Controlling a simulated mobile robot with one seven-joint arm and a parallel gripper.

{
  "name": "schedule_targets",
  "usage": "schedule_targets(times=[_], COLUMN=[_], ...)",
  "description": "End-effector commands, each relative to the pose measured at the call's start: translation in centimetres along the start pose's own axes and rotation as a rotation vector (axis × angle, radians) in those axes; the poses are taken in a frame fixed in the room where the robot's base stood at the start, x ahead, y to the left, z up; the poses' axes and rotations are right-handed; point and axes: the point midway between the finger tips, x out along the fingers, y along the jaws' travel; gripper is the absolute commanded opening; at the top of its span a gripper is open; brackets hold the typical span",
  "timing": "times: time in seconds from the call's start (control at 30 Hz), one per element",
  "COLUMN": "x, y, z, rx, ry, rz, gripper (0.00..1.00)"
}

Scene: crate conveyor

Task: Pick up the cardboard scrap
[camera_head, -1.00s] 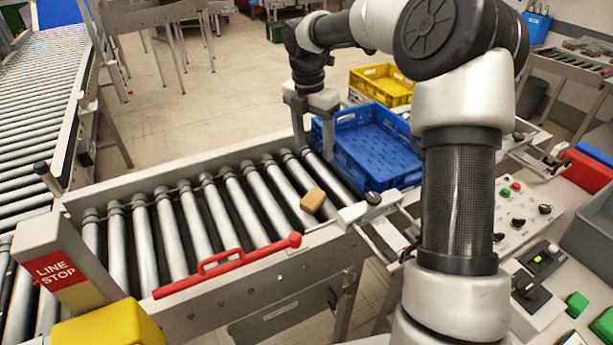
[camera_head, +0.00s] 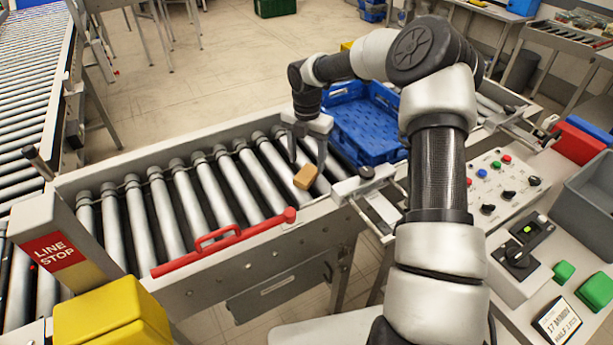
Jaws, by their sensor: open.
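The cardboard scrap (camera_head: 306,177) is a small tan-brown block lying on the metal rollers (camera_head: 262,180) near the right end of the roller conveyor. My gripper (camera_head: 307,166) points down with its two fingers apart. Its fingertips are close above or around the scrap, with one finger to the left and one to the right and behind it. I cannot tell whether a finger touches the scrap. Nothing is held.
A blue crate (camera_head: 352,105) stands on the conveyor just right of my gripper. A red handle bar (camera_head: 225,243) runs along the near rail. A LINE STOP post (camera_head: 50,250) and yellow box (camera_head: 112,318) stand at left. A control panel (camera_head: 500,200) lies right.

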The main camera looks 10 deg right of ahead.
Motion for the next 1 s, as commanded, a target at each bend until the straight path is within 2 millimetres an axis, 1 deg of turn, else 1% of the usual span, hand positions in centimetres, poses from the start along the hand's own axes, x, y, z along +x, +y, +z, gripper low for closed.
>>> schedule_targets(times=[0.13, 0.3, 0.4, 0.5, 0.67, 0.7, 0.77, 0.8, 0.93, 1.0], x=[1.2, 3.9, 4.9, 5.3, 5.3, 5.3, 5.3, 5.3, 5.3, 5.3], y=[0.1, 0.1, 0.1, 0.2, 0.1, 0.1, 0.1, 0.1, 0.1, 0.1], z=[-0.1, -0.2, -0.2, -0.1, -0.1, -0.1, -0.1, -0.1, -0.1, -0.1], rx=[-0.002, -0.001, -0.001, 0.0, 0.0, 0.0, 0.0, 0.0, 0.0, 0.0], ry=[0.001, 0.002, 0.0, -0.001, -0.002, -0.001, -0.001, -0.001, -0.001, -0.001], rz=[-0.001, -0.001, -0.001, 0.0, 0.0, 0.0, 0.0, 0.0, 0.0, 0.0], gripper=[0.6, 0.6, 0.6, 0.6, 0.6, 0.57, 0.47, 0.4, 0.18, 0.17])
